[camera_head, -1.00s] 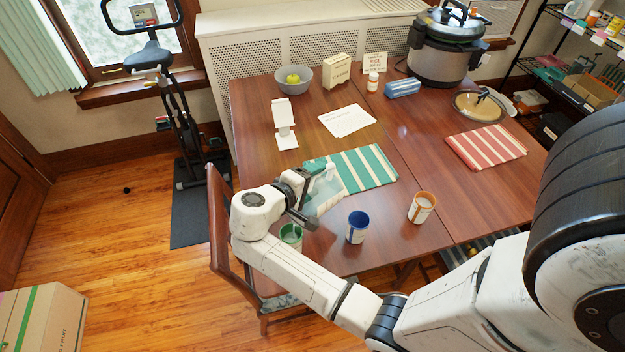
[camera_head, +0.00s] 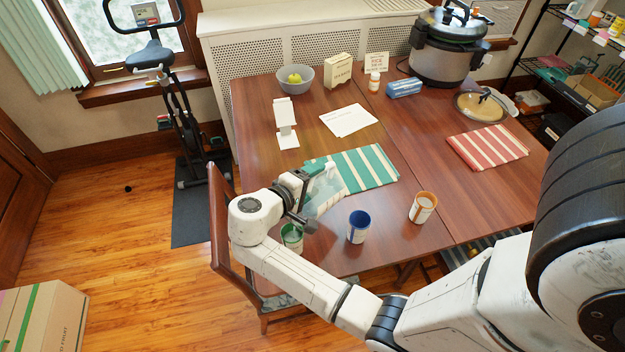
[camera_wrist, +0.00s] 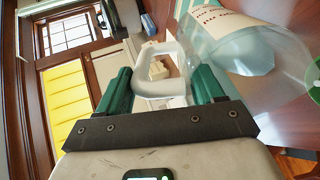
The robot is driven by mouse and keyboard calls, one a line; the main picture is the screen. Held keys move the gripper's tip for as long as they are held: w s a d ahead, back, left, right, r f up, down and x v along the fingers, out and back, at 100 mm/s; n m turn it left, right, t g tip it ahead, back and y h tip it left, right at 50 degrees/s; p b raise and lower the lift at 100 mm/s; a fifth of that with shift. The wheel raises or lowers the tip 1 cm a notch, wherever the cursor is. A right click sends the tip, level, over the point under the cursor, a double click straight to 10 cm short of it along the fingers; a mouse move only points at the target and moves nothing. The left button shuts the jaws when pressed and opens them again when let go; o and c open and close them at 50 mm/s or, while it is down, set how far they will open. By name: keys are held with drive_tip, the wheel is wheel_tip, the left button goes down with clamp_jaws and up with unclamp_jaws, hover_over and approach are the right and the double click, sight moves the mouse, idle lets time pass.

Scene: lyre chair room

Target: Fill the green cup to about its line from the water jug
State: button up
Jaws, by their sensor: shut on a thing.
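My gripper (camera_wrist: 162,82) is shut on the white handle of the clear water jug (camera_wrist: 250,50). In the head view, the jug (camera_head: 324,190) is a pale see-through shape beside my gripper, above the table near the green-striped cloth, and looks tilted. The green cup (camera_head: 291,239) stands at the table's near left edge, just below my gripper and partly hidden by my arm. A green and white rounded patch at the wrist view's right edge may be this cup. Its line, its water level and any stream from the jug cannot be made out.
A blue cup (camera_head: 358,227) and an orange cup (camera_head: 423,208) stand to the right. The green-striped cloth (camera_head: 367,168) lies behind. A wooden chair (camera_head: 222,225) stands against the table's left side. White papers and a grey bowl (camera_head: 294,80) are farther back.

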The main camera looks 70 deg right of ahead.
sight(330, 171)
idle(0.4)
drive_tip(key=shift+s+d+y+p, duration=0.1)
drive_tip(key=shift+d+y+p, duration=0.2)
drive_tip(key=shift+d+p, duration=0.1)
drive_tip(key=shift+s+d+f+y, duration=0.1)
drive_tip(key=shift+d+f+y, duration=0.1)
drive_tip(key=shift+d+y, duration=0.1)
drive_tip(key=shift+s+d+f+t+y, duration=0.1)
drive_tip(key=shift+d+f+t+y, duration=0.25)
drive_tip(key=shift+y, duration=0.15)
drive_tip(key=shift+s+d+f+t+y, duration=0.2)
drive_tip(key=shift+d+f+y, duration=0.3)
drive_tip(key=shift+y, duration=0.2)
drive_tip(key=shift+s+d+f+t+y, duration=0.15)
drive_tip(key=shift+d+f+y, duration=0.2)
drive_tip(key=shift+d+y, duration=0.25)
drive_tip(key=shift+w+a, duration=0.1)
drive_tip(key=shift+s+d+f+t+y, duration=0.2)
drive_tip(key=shift+d+f+y, duration=0.3)
drive_tip(key=shift+d, duration=0.2)
drive_tip(key=shift+s+d+f+t+y, duration=0.2)
drive_tip(key=shift+d+f+y, duration=0.15)
drive_tip(key=shift+d+y, duration=0.3)
drive_tip(key=shift+s+d+f+t+y, duration=0.1)
drive_tip(key=shift+s+d+f+y, duration=0.1)
drive_tip(key=shift+d+f+y, duration=0.4)
drive_tip(key=shift+d+r, duration=0.15)
